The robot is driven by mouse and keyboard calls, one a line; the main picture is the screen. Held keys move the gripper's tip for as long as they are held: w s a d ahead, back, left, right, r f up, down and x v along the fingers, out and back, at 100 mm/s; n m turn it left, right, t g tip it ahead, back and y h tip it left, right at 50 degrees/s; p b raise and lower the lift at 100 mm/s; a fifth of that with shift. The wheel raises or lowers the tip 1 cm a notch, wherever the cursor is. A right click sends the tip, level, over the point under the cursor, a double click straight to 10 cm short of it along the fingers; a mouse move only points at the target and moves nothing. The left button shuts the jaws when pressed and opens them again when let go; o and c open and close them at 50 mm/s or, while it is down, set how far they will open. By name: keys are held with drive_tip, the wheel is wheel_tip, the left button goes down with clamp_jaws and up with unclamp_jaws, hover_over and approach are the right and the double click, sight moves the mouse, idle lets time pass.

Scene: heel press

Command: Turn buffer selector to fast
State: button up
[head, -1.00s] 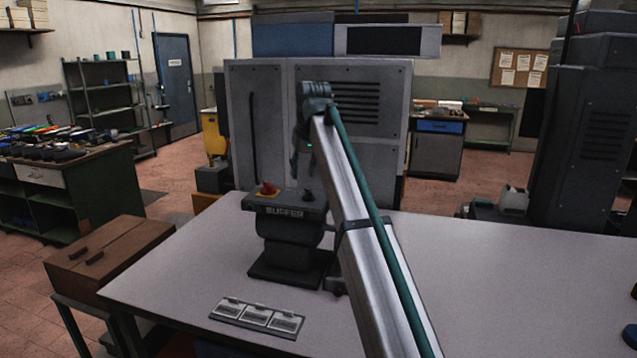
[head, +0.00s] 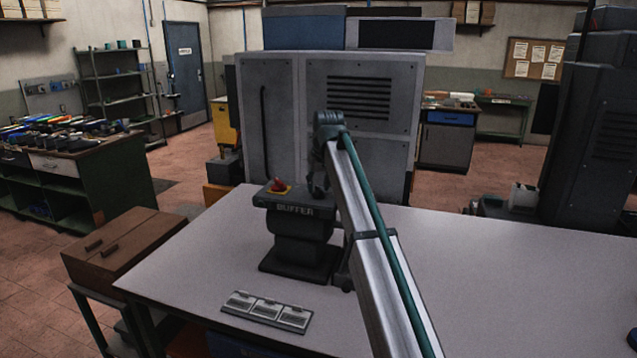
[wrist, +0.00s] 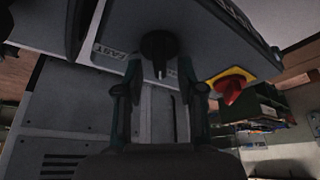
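The buffer control box (head: 302,222), marked BUFFER, stands on the table. In the wrist view its panel carries a dark round selector (wrist: 156,46) with a pale pointer mark, and a FAST label (wrist: 107,51) to the left of it. The pointer mark is toward the bottom of the picture, not at FAST. My gripper (wrist: 160,66) is open, one finger to each side of the selector; there are gaps between them and I see no contact. In the head view my gripper (head: 318,185) is at the box's right end and hides the selector.
A red button (wrist: 231,92) on a yellow plate sits beside the selector; the red button (head: 278,185) shows left of my gripper in the head view. A plate with three labels (head: 266,311) lies in front of the box.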

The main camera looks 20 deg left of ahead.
drive_tip(key=shift+f, duration=0.15)
drive_tip(key=shift+c, duration=0.3)
clamp_jaws()
